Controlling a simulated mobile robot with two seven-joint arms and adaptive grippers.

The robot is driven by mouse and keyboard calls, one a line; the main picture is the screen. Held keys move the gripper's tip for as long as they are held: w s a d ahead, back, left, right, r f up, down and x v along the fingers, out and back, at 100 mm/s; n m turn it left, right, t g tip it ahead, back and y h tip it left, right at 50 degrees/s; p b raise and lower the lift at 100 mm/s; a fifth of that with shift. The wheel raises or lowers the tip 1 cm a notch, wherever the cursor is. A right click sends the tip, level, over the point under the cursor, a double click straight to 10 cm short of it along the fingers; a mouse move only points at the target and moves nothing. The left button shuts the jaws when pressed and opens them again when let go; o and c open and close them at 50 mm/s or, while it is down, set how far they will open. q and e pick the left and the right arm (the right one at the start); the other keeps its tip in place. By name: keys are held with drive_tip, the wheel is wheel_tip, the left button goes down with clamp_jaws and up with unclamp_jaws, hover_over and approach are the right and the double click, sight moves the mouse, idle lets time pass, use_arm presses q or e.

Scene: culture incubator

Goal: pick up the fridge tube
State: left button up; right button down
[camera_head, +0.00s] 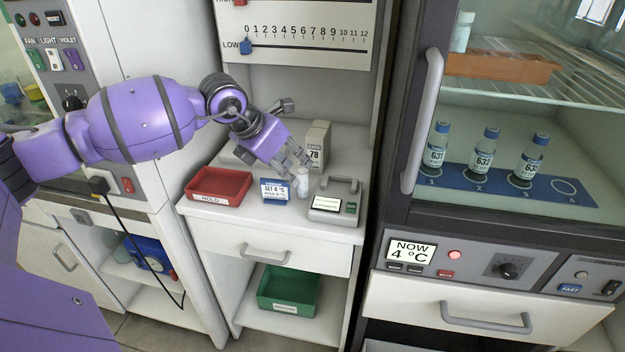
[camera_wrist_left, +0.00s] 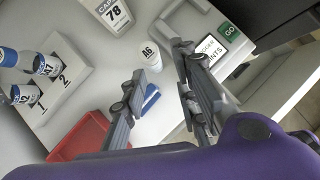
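A small white tube (camera_head: 303,187) stands on the white counter behind the glass-free front; in the left wrist view it shows the label A6 (camera_wrist_left: 151,56). My left gripper (camera_head: 297,162) is over the counter, just above and beside this tube. In the left wrist view my left gripper (camera_wrist_left: 158,62) has its fingers apart, with the tube near the gap at their tips; contact cannot be told. Blue-capped bottles (camera_head: 484,149) stand on a numbered blue mat (camera_head: 510,186) inside the fridge; spot 4 is empty. My right gripper is not in view.
A red tray (camera_head: 220,186), a blue-and-white sign (camera_head: 275,191) and a grey device (camera_head: 336,203) flank the tube. A box marked 78 (camera_head: 318,145) stands behind. A numbered rack with bottles (camera_wrist_left: 45,66) is near. The fridge handle (camera_head: 423,120) juts out at right.

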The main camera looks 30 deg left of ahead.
sight(299, 173)
use_arm(q)
drive_tip(key=shift+w+a+f, duration=0.1)
drive_tip(key=shift+w+f, duration=0.3)
drive_tip(key=shift+w, duration=0.2)
drive_tip(key=shift+w+f, duration=0.4)
drive_tip(key=shift+w, duration=0.2)
drive_tip(key=shift+w+f, duration=0.15)
drive_tip(key=shift+f, duration=0.55)
drive_tip(key=x, duration=0.4)
drive_tip(key=shift+f+p, duration=0.3)
drive_tip(key=shift+p, duration=0.05)
drive_tip(key=shift+a, duration=0.1)
drive_tip(key=shift+c, duration=0.3)
clamp_jaws()
